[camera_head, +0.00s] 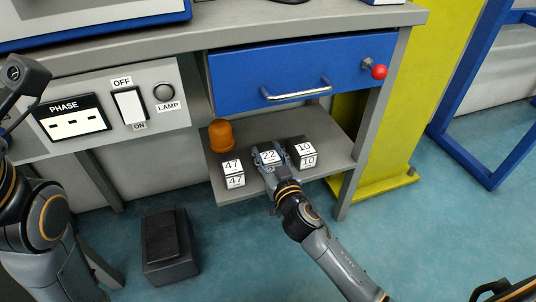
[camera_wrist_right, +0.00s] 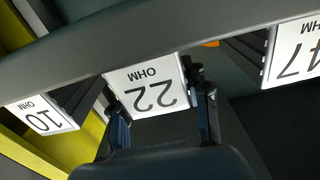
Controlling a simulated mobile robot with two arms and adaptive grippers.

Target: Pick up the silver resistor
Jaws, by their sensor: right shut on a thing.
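Three box-shaped resistors with white number labels stand on the grey shelf under the drawer: 47 (camera_head: 233,173), 22 (camera_head: 269,156) and 10 (camera_head: 302,152). My right gripper (camera_head: 267,160) is shut on the middle one, the 22, with a finger on each side. In the right wrist view the 22 OHM label (camera_wrist_right: 150,88) sits between the two fingertips. The 10 (camera_wrist_right: 42,116) and the 47 (camera_wrist_right: 294,52) stand apart on either side. The 22's body is mostly hidden, so I cannot confirm its silver colour or whether it touches the shelf. My left arm is at the left edge; its fingers do not show.
An orange dome (camera_head: 221,135) stands at the shelf's back left. The blue drawer (camera_head: 290,72) with a metal handle and red knob (camera_head: 379,72) is close above. A PHASE panel with a switch (camera_head: 130,106) is at left. A dark box (camera_head: 168,246) is on the floor.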

